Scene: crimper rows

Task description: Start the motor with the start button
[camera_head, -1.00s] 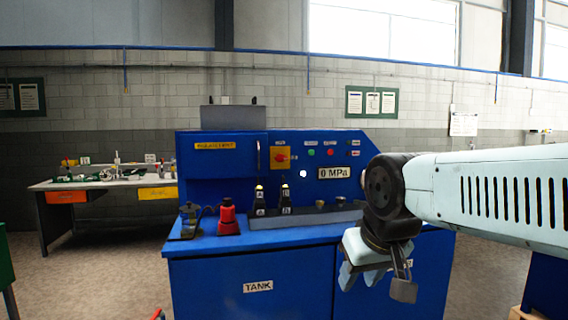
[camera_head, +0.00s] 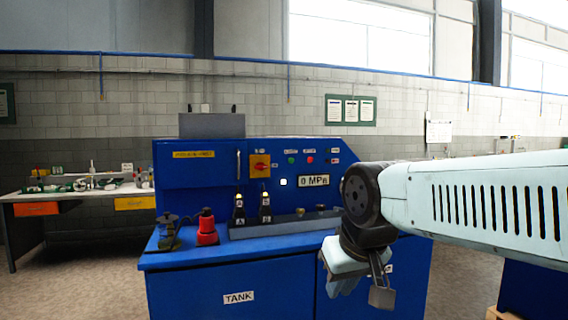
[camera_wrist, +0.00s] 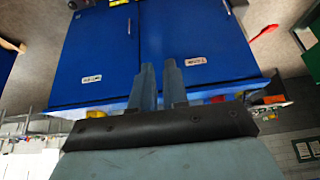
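The blue machine's panel (camera_head: 350,157) carries a green button (camera_head: 291,160) and a red button (camera_head: 310,160) side by side, with small labels too blurred to read. A white lit square (camera_head: 283,182) sits below them, and the display (camera_head: 313,181) reads 0 MPa. My gripper (camera_head: 342,285) hangs fingers down in front of the machine, below and right of the buttons and apart from them. In the wrist view its two fingers (camera_wrist: 159,66) stand apart with nothing between them. The buttons are not discernible in the wrist view.
A red rotary switch (camera_head: 260,166) on a yellow plate is left of the buttons. A workbench (camera_head: 90,191) stands left.

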